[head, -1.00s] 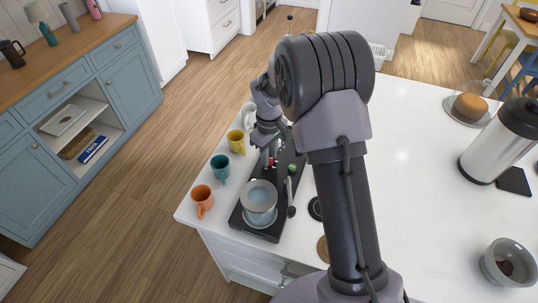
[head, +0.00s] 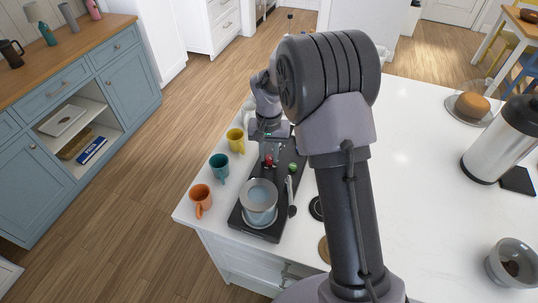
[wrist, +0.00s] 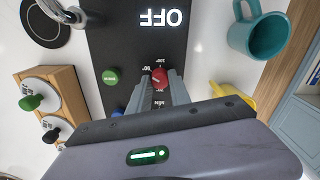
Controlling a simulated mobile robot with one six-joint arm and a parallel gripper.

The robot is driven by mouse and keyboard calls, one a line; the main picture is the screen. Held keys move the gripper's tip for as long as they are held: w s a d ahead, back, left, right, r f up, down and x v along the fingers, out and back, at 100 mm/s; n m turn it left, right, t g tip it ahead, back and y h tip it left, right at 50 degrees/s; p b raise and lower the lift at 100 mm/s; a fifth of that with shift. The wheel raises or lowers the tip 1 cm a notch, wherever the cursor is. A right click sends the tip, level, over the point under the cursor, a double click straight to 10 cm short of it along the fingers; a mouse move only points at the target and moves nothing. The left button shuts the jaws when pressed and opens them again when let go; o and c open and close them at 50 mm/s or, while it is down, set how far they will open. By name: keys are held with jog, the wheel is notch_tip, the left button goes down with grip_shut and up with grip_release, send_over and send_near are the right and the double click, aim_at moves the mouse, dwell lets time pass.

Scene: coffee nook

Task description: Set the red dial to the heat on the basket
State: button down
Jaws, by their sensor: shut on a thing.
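The red dial (wrist: 159,78) sits on a black panel (wrist: 132,40) with small printed marks around it, including MIN; the other marks are too small to read surely. My gripper (wrist: 158,86) is shut on the red dial, one finger on each side. In the head view my gripper (head: 268,155) points down at the red dial (head: 268,161). A display on the panel reads OFF, upside down in the wrist view. A green dial (wrist: 110,77) and a partly hidden blue dial (wrist: 117,112) are beside it. I cannot make out a heat marking on any basket.
A grey-blue pot (head: 259,196) stands on the front of the black panel. Orange (head: 200,197), teal (head: 219,166) and yellow (head: 236,140) mugs line its left side. A wooden box (wrist: 66,80) with knobbed items is near. A silver urn (head: 492,150) stands right.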

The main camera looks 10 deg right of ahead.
aim_at(269, 157)
jog(key=m+b, duration=0.1)
jog(key=m, duration=0.5)
jog(key=shift+b, duration=0.35)
jog(key=m+b, duration=0.1)
jog(key=m, duration=0.4)
jog(key=shift+m, duration=0.3)
jog(key=shift+b, duration=0.3)
jog(key=c, duration=1.2)
grip_release()
notch_tip(269, 157, up, 17)
jog(key=p, duration=0.5)
jog(key=shift+r, duration=0.2)
